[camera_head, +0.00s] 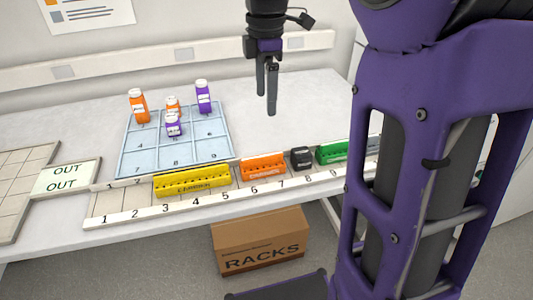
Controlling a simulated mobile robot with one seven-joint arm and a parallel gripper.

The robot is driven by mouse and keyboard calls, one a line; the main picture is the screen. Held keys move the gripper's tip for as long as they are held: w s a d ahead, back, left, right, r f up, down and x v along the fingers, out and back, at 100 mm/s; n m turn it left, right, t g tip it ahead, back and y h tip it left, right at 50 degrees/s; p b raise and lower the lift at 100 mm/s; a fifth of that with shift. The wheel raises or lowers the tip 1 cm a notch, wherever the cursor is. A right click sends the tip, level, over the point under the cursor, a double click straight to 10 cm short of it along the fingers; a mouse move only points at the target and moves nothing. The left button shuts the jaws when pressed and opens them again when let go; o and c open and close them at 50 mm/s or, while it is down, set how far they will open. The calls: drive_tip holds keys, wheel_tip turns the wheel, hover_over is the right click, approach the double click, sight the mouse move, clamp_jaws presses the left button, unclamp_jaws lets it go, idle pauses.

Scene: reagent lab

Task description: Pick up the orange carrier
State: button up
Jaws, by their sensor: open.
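The orange carrier (263,168) is a small block with holes along its top and pale writing on its front. It sits on the numbered strip behind numbers 6 and 7. The yellow carrier is to its left and a small black block to its right. My gripper (267,92) hangs above the table, behind and above the orange carrier and apart from it. Its two dark fingers point down with nothing seen between them.
The yellow carrier (192,182), black block (301,158) and green carrier (331,152) share the numbered strip (150,212). Orange and purple bottles (203,97) stand on a blue numbered grid (205,150). A RACKS box (260,242) is below the table edge. Table under my gripper is clear.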

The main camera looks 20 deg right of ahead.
drive_tip(key=b, duration=0.2)
approach(262, 156)
drive_tip(key=f, duration=0.3)
drive_tip(key=d+f, duration=0.1)
drive_tip(key=f, duration=0.1)
drive_tip(key=shift+w+f, duration=0.1)
drive_tip(key=f, duration=0.2)
drive_tip(key=a+f+b, duration=0.1)
drive_tip(key=f, duration=0.1)
drive_tip(key=shift+f, duration=0.1)
drive_tip(key=shift+f+b, duration=0.3)
drive_tip(key=shift+f, duration=0.2)
clamp_jaws()
